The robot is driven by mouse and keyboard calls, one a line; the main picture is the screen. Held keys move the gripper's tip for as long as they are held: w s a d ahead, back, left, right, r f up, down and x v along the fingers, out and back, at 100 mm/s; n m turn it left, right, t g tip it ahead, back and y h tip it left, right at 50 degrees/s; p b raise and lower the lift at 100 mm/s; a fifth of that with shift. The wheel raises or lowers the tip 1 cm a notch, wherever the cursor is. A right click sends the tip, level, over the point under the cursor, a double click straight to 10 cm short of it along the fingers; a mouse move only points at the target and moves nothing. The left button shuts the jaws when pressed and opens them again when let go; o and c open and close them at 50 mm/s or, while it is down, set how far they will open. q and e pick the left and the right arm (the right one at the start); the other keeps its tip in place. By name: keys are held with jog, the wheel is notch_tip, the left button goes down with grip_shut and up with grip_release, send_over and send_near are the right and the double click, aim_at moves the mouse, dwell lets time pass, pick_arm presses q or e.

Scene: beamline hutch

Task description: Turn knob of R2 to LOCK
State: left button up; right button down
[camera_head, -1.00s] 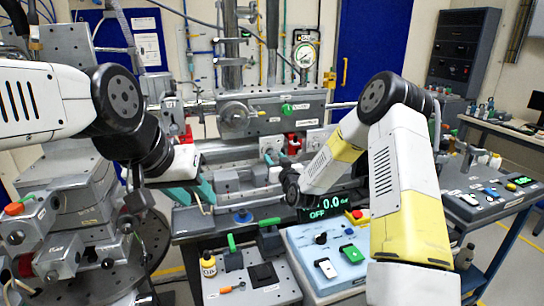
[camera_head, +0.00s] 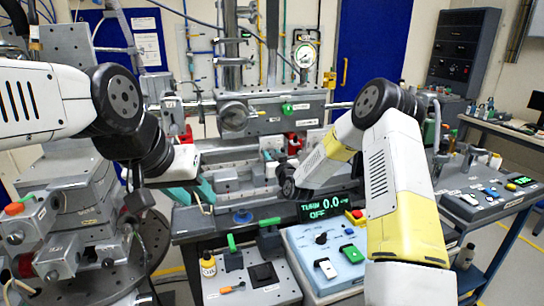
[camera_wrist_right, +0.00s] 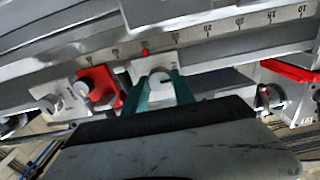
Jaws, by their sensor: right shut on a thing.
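A small white round knob (camera_wrist_right: 160,80) sits on the rail block below a ruled scale in the right wrist view, with a small dark mark on its face. My right gripper (camera_wrist_right: 160,90) has its teal fingers shut on this knob, one on each side. No label reading R2 or LOCK is legible. In the head view my right forearm reaches down-left to the rail, and the wrist (camera_head: 287,180) hides most of the gripper and the knob. My left gripper (camera_head: 192,192) hangs at the left of the bench, its teal fingers apart and empty.
A red block with a white knob (camera_wrist_right: 82,88) is left of the held knob, and a red bar (camera_wrist_right: 290,70) is to its right. A display (camera_head: 328,208) reads TURN 0.0 OFF. A blue control box (camera_head: 325,255) stands in front.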

jog(key=shift+m, duration=0.3)
jog(key=m, duration=0.3)
jog(key=shift+m, duration=0.3)
jog(key=m, duration=0.4)
jog(key=shift+f+m, duration=0.1)
jog(key=shift+m, duration=0.2)
jog(key=m, duration=0.4)
jog(key=shift+d, duration=0.1)
jog(key=m, duration=0.5)
jog(key=c, duration=1.3)
grip_release()
